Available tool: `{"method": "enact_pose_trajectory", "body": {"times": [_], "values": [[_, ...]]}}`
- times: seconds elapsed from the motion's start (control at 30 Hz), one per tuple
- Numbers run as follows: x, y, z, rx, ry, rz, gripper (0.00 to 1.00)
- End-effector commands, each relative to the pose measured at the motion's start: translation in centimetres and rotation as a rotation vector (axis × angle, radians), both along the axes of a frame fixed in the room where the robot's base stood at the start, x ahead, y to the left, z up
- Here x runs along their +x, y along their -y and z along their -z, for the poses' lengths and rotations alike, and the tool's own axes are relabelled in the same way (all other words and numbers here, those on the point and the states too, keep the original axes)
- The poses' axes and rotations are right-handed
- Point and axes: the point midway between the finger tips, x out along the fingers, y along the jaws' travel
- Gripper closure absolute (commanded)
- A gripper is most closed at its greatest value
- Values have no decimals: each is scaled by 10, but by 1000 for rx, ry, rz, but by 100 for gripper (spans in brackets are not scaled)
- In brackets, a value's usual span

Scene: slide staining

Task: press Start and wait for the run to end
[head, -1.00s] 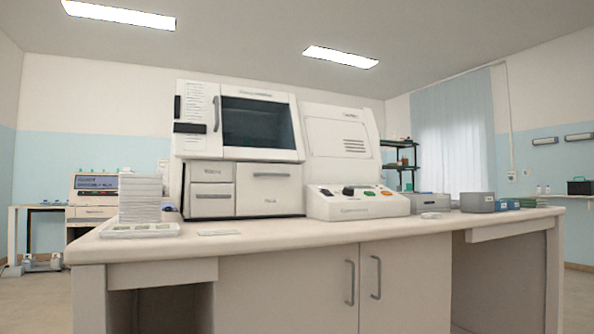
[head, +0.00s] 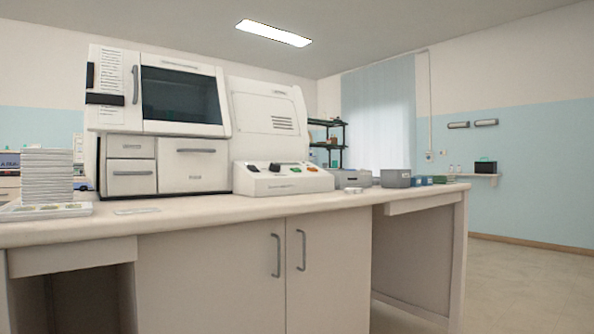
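A white staining machine (head: 120,152) stands on the bench, with a dark window (head: 182,97) in its upper door and closed drawers below. To its right is a white unit with a sloped control panel (head: 262,181) at its front. The panel carries black knobs, a green button (head: 295,169) and an orange button (head: 312,169). The button labels are too small to read, so I cannot tell which is Start. No run display is readable on the machine. My gripper is not in view.
A stack of white trays (head: 47,178) and a slide tray (head: 45,211) sit at the bench's left end. Grey boxes (head: 395,178) and small blue boxes (head: 420,181) stand at the right end. The bench (head: 330,206) has cupboard doors below. Open floor (head: 520,285) lies to the right.

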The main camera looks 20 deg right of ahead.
Motion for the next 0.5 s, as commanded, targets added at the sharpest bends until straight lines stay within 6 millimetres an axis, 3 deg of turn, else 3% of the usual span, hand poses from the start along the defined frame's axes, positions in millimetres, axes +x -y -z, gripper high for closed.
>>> {"method": "enact_pose_trajectory", "body": {"times": [0.03,0.23,0.5], "values": [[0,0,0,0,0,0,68],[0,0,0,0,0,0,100],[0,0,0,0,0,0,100]]}}
